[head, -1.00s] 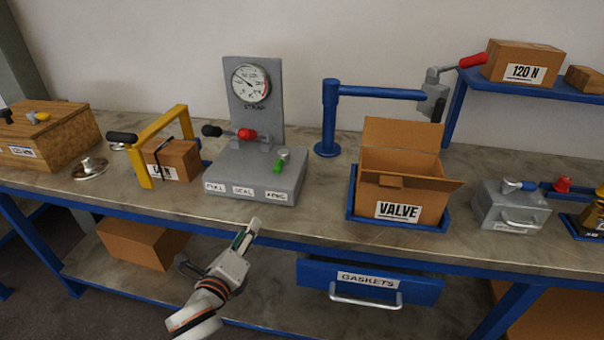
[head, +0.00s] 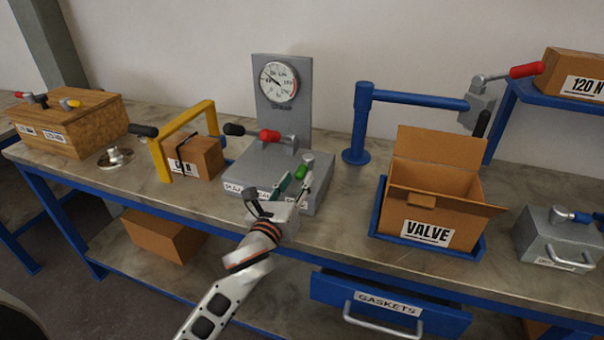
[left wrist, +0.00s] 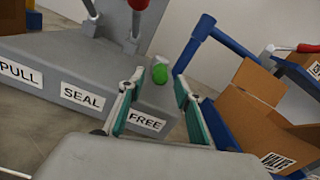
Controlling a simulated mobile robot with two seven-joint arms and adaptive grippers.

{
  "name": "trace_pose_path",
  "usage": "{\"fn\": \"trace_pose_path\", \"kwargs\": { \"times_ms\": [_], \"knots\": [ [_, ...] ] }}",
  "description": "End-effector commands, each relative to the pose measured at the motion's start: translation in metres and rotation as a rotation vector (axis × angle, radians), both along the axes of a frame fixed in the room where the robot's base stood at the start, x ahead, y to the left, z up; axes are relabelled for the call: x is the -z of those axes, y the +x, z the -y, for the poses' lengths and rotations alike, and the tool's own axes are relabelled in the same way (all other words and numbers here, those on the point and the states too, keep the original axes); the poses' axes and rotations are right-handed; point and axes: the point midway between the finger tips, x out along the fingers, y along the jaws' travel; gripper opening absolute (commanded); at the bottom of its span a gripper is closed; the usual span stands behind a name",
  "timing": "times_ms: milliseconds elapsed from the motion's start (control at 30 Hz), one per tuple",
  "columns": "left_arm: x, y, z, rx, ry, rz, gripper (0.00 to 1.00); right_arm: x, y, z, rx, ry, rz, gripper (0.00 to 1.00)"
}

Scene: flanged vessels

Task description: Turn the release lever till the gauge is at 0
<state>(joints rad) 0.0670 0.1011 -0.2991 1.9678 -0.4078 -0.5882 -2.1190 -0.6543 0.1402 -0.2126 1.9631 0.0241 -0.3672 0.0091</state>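The grey device (head: 250,170) stands on the bench, with a round white gauge (head: 278,82) on its upright plate. The needle points to the upper left; its exact reading is too small to tell. A short lever with a green grip (head: 308,159) stands at the right of the base. In the left wrist view the green grip (left wrist: 160,73) is beyond my fingertips, near the FREE label (left wrist: 146,121). My left gripper (head: 303,174) is open at the device's front right; in the left wrist view its fingers (left wrist: 158,92) stand apart with the grip between their lines. My right gripper is out of view.
Black (head: 233,129) and red (head: 269,136) handles stand left of the green grip, above PULL (left wrist: 20,72) and SEAL (left wrist: 82,96). A yellow frame (head: 158,160) is at left. A blue post (head: 361,125) and open VALVE box (head: 425,208) are at right.

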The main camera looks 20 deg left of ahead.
Motion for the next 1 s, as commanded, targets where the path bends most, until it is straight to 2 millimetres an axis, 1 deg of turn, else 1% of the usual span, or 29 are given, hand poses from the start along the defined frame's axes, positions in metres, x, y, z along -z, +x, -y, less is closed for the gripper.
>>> {"fn": "trace_pose_path", "kwargs": {
  "times_ms": [33,100,233,400,600,667,700,733,1000],
  "knots": [
    [0.0,0.009,0.0,0.0,-0.002,0.001,0.34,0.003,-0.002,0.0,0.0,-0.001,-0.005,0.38],
    [0.0,0.018,0.0,-0.001,-0.003,0.001,0.34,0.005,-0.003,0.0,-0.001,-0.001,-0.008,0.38],
    [0.0,0.03,0.001,-0.001,-0.003,0.0,0.34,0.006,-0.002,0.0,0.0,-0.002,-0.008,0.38],
    [0.0,0.036,0.001,0.0,-0.002,-0.001,0.34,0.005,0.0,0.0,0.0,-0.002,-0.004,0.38],
    [0.0,0.035,0.001,0.0,-0.002,-0.001,0.34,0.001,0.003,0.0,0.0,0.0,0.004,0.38],
    [0.0,0.035,0.001,0.0,-0.002,-0.001,0.19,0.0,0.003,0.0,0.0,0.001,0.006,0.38],
    [0.0,0.035,0.001,0.0,-0.003,-0.001,0.08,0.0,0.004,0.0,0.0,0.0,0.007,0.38],
    [0.0,0.035,0.001,0.0,-0.003,-0.001,0.0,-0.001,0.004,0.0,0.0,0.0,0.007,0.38],
    [0.0,0.035,0.001,-0.001,-0.003,-0.001,0.0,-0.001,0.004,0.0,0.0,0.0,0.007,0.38]
  ]
}}
